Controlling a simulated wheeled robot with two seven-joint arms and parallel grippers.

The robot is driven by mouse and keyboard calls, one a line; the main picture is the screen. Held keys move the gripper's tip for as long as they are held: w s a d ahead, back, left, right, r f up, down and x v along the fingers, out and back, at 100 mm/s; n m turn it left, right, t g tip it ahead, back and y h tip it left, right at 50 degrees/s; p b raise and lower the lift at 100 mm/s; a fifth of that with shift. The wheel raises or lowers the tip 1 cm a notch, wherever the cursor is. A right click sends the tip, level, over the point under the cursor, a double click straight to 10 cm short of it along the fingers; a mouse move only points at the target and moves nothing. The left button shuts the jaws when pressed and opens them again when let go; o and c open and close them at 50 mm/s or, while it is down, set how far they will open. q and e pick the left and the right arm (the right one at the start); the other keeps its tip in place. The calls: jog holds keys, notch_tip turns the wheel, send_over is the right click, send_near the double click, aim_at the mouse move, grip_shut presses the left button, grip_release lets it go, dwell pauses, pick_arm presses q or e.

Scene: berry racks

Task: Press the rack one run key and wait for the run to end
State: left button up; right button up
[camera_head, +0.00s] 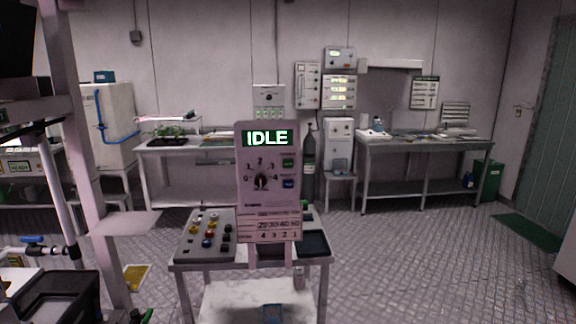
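A grey upright control panel (268,215) stands in the middle of the head view. Its lit display (267,138) reads IDLE in bright letters. Below the display is a round dial (261,181) with numbers around it. To the right of the dial are a green key (288,163) and a blue key (288,184). Their labels are too small to read, so I cannot tell which is the rack one run key. Neither of my grippers shows in this view.
The panel stands on a small cart (178,266) with a sloped button box (205,236) at its left. A metal post (88,170) and shelving fill the left side. Benches (425,150) line the back wall. The floor (420,265) at the right is clear.

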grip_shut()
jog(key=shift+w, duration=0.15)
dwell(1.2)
